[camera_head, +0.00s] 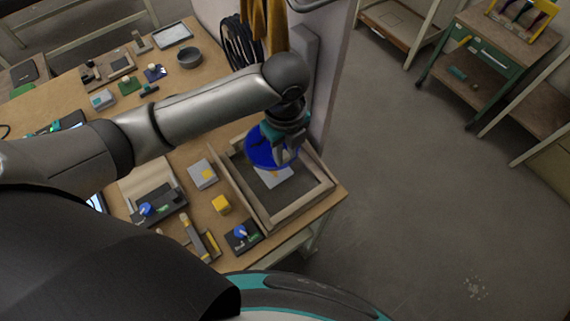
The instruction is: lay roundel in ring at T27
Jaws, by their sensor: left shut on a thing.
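My left gripper (284,156) is shut on a blue disc, which I take for the roundel (260,149). It holds the disc tilted over the back part of a wooden frame (322,190) at the table's right end. A pale plate (275,178) with a yellow patch shows inside the frame, partly hidden by the disc and gripper. I cannot make out a ring or a T27 label. Whether the disc touches anything below is unclear. My right gripper is not in view.
The wooden table (185,235) holds a yellow cube (221,204), a grey plate with a yellow mark (202,174) and dark blocks with blue knobs (242,235) left of the frame. A dark bowl (189,58) stands at the back. Open floor (420,210) lies to the right.

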